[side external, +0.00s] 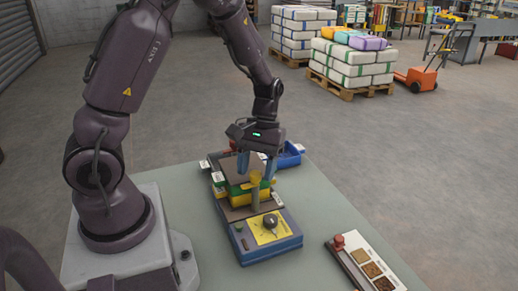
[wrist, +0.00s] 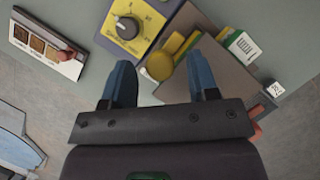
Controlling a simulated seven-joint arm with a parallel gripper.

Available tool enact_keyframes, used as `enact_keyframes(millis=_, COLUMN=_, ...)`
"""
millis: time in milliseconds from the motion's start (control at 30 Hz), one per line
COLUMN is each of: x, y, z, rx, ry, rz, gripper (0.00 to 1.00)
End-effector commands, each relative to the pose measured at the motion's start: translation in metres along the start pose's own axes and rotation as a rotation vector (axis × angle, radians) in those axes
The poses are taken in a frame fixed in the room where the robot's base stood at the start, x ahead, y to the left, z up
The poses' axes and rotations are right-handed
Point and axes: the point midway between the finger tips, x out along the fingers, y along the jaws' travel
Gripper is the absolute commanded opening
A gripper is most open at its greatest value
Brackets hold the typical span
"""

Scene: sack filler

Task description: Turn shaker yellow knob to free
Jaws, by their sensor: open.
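The yellow knob (side external: 256,181) stands upright on the shaker, at the rear of the blue machine base (side external: 262,250). In the wrist view the yellow knob (wrist: 160,67) shows as a round yellow piece between my fingertips. My gripper (side external: 257,172) points down over the shaker, with its blue fingers apart. In the wrist view my gripper (wrist: 160,70) is open, with one finger to each side of the knob. I cannot tell whether either finger touches it. A black dial (side external: 270,221) sits on a yellow plate in front of the knob.
A blue bin (side external: 290,156) stands behind the shaker. A sample board (side external: 365,262) with a red knob lies at the table's front right. Green and yellow blocks (wrist: 190,45) lie beside the knob. The table (side external: 318,205) is bare to the right. Stacked pallets stand on the floor beyond.

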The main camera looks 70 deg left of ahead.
Motion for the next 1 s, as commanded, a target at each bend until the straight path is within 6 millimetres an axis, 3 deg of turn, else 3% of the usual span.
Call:
enact_keyframes(millis=533, x=-0.106, y=0.0, z=-0.001, rx=-0.001, ry=0.006, rz=0.003, gripper=0.54)
enact_keyframes(millis=700, x=-0.122, y=0.0, z=0.0, rx=-0.001, ry=0.003, rz=0.002, gripper=0.54)
enact_keyframes(millis=1000, x=-0.125, y=0.0, z=0.0, rx=-0.002, ry=0.003, rz=0.002, gripper=0.54)
